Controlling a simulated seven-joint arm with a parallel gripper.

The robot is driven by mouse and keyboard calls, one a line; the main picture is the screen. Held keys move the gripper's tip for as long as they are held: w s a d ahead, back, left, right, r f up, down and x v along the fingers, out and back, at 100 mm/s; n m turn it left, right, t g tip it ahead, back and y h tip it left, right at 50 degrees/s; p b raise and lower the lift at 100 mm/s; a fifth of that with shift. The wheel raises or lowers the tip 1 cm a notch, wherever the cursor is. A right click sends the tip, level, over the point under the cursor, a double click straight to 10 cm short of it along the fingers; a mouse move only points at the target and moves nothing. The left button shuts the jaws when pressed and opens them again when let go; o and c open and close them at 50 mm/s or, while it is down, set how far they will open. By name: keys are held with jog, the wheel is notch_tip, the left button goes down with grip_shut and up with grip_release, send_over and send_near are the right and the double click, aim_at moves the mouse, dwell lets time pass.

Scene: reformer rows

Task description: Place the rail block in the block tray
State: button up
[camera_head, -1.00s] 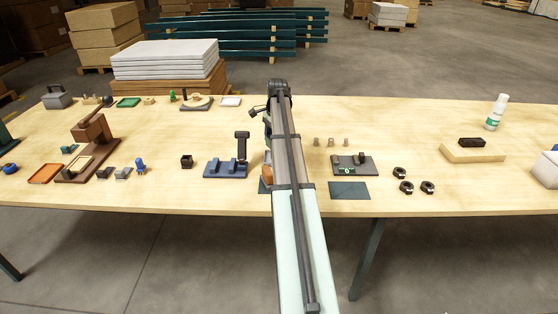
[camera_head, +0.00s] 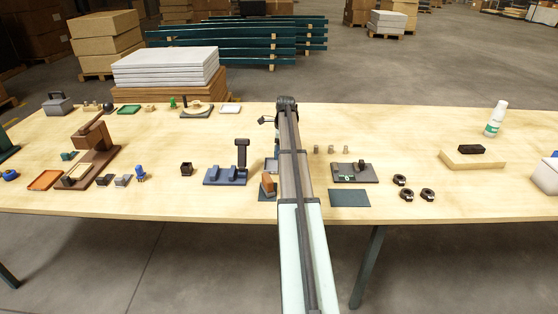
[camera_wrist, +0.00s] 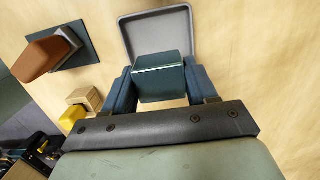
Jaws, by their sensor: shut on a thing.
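The rail block (camera_wrist: 160,78), a dark teal block, sits between the two blue-teal fingers of my gripper (camera_wrist: 160,88) in the wrist view. My gripper is shut on it. The block tray (camera_wrist: 131,28), grey with a raised rim, lies just beyond the block in that view, and the block covers part of it. I cannot tell whether the block touches the tray. In the head view a bit of the tray (camera_head: 271,165) shows left of my arm, which hides the gripper and block.
An orange-brown block (camera_wrist: 37,56) stands on a dark mat (camera_wrist: 85,50) left of the tray. A blue rail stand (camera_head: 225,177) is farther left in the head view. Right of my arm are a grey fixture plate (camera_head: 372,177), a dark mat (camera_head: 349,198) and several black rings (camera_head: 406,195).

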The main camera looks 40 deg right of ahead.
jog(key=shift+f, duration=2.35)
jog(key=shift+f, duration=0.15)
jog(key=o, duration=0.8)
jog(key=r, duration=0.8)
jog(key=s+d+r, duration=0.1)
jog(key=r, duration=0.3)
jog(key=shift+r, duration=0.1)
